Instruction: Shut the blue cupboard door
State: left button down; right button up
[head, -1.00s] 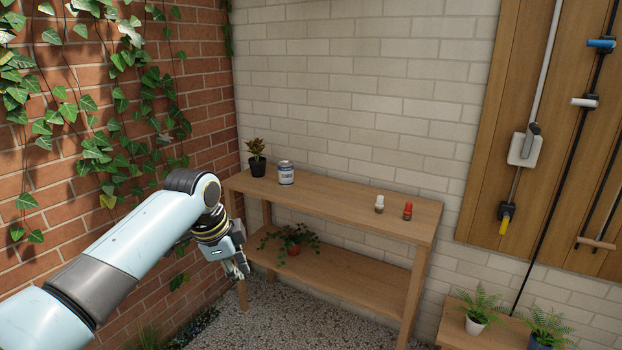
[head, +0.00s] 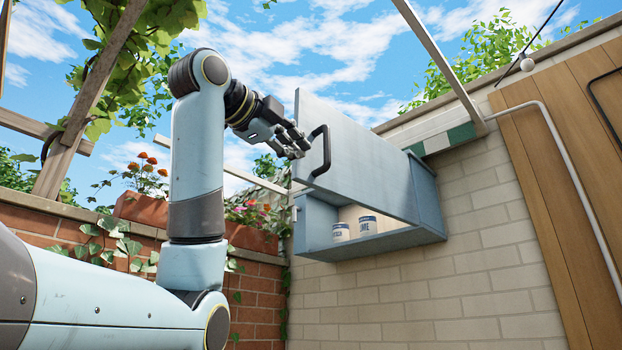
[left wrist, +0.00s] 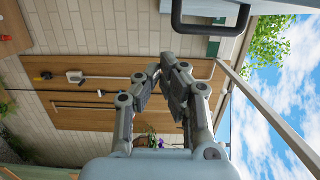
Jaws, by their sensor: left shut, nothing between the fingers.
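The blue cupboard (head: 428,205) hangs high on the pale brick wall in the head view. Its blue door (head: 365,150) stands open, swung out from the front, with its free edge at the left. A dark bar handle (head: 321,150) sits near that edge and also shows at the top of the left wrist view (left wrist: 212,29). My left gripper (head: 300,146) is shut and empty, close beside the handle and the door's left edge. Whether it touches the door is unclear. In the left wrist view the fingertips (left wrist: 164,72) meet below the handle. My right gripper is out of view.
Cans (head: 367,225) stand inside the cupboard and show below the door. A wooden board (head: 545,170) with a pale pipe is on the wall at right. Flower boxes (head: 142,212) top the red brick wall at left. Beams cross overhead.

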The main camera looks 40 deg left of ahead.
aim_at(310, 174)
pick_arm(q)
jog(key=w+p, duration=0.3)
jog(key=w, duration=0.6)
jog(key=shift+a+r, duration=0.1)
jog(key=a, duration=0.1)
jog(key=a+p, duration=0.1)
jog(key=a, duration=0.1)
jog(key=shift+w+a, duration=0.15)
jog(key=shift+w, duration=0.2)
jog(key=shift+a, duration=0.4)
jog(key=shift+d, duration=0.2)
